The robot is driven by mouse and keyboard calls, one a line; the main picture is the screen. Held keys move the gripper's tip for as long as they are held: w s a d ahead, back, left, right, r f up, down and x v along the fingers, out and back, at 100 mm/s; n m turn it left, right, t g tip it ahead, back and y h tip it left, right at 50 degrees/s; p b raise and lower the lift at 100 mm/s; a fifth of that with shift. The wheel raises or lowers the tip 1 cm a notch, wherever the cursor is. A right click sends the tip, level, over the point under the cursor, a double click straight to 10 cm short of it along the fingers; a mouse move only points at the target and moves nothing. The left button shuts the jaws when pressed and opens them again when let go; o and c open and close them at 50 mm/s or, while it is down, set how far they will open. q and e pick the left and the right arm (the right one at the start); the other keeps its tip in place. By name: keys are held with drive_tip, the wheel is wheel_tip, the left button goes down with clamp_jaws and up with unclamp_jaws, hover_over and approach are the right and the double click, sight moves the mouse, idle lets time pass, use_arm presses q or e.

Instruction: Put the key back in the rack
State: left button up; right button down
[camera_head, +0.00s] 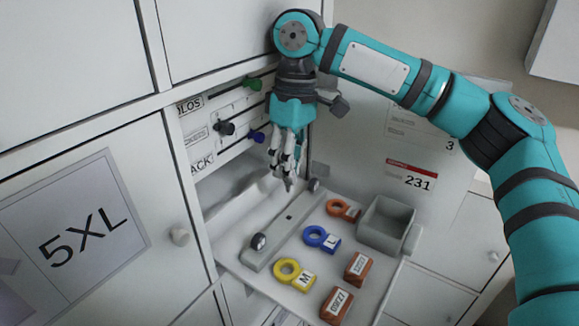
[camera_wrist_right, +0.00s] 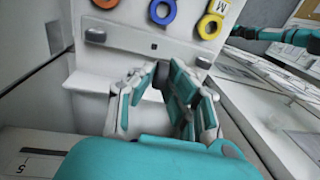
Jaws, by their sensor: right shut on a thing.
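My right gripper (camera_head: 286,172) hangs fingers-down in front of the open recess, above the back of the grey shelf. In the right wrist view its fingers (camera_wrist_right: 163,88) are closed around a small dark grey thing (camera_wrist_right: 162,73), mostly hidden by the pads; I cannot tell whether it is the key. A white panel with slots and labels stands on the recess's left side. My left gripper is not seen.
The shelf holds a yellow ring tag (camera_head: 288,271), a blue one (camera_head: 318,238), an orange one (camera_head: 341,209), two brown labelled blocks (camera_head: 357,268) (camera_head: 336,305) and a grey open box (camera_head: 386,222). A raised bar with dark knobs (camera_head: 258,241) runs along its left. Cabinet doors flank the recess.

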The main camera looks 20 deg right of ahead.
sight(289, 190)
drive_tip(key=shift+f+b, duration=0.3)
drive_tip(key=shift+f, duration=0.15)
drive_tip(key=shift+f+b, duration=0.7)
drive_tip(key=shift+b, duration=0.3)
drive_tip(key=shift+f+b, duration=0.45)
drive_tip(key=shift+b, duration=0.25)
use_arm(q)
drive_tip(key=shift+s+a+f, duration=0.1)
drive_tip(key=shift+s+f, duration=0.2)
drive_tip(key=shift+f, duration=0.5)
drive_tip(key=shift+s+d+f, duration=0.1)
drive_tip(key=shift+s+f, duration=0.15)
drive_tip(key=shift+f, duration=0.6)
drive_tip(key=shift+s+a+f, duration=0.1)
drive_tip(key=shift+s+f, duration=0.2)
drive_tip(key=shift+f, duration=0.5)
use_arm(e)
drive_tip(key=shift+f, duration=1.25)
use_arm(q)
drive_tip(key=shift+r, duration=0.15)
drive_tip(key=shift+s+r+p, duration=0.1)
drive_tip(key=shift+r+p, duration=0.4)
drive_tip(key=shift+p, duration=0.1)
use_arm(e)
drive_tip(key=shift+r+h, duration=0.1)
drive_tip(key=shift+h, duration=0.2)
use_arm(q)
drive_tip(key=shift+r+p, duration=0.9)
